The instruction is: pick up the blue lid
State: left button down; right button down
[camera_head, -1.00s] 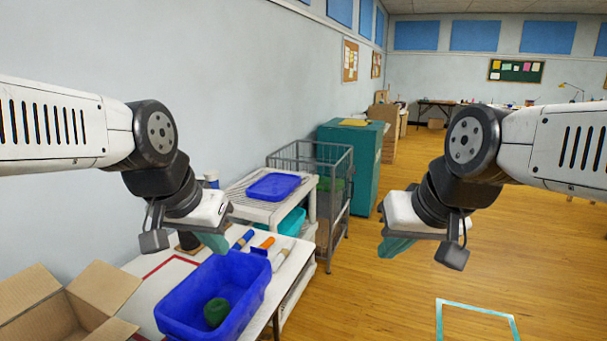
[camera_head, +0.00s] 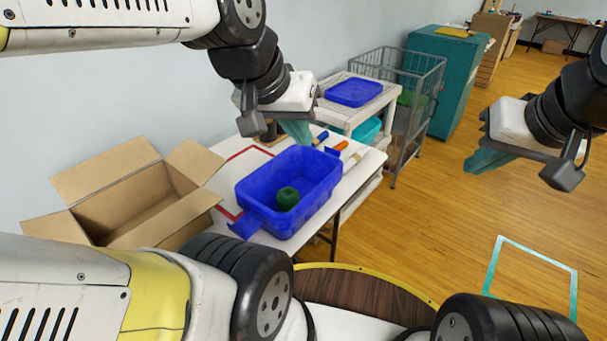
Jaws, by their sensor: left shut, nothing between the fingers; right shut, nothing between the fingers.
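The blue lid (camera_head: 354,92) lies flat on top of a white slatted cart (camera_head: 343,113), beyond the table. It looks like a shallow blue tray with a raised rim. My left gripper (camera_head: 298,132) has teal fingers. It is shut and empty, and appears in front of and to the left of the lid, above the far side of the blue bin. My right gripper (camera_head: 484,160) is shut and empty, over the floor to the right, well apart from the lid.
A blue bin (camera_head: 262,218) with a green ball (camera_head: 288,198) stands on the white table (camera_head: 369,164), beside an open cardboard box (camera_head: 124,190). A wire cart (camera_head: 418,90) and a teal cabinet (camera_head: 452,75) stand behind.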

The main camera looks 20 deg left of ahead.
aim_at(353, 92)
jog(key=i+l+u, duration=0.2)
jog(key=i+l, duration=0.45)
jog(key=i, duration=0.25)
jog(key=i+l+u, duration=0.25)
jog(key=i+l, duration=0.6)
jog(key=i+l+u, duration=0.2)
jog(key=i+l, duration=0.6)
jog(key=l, duration=0.15)
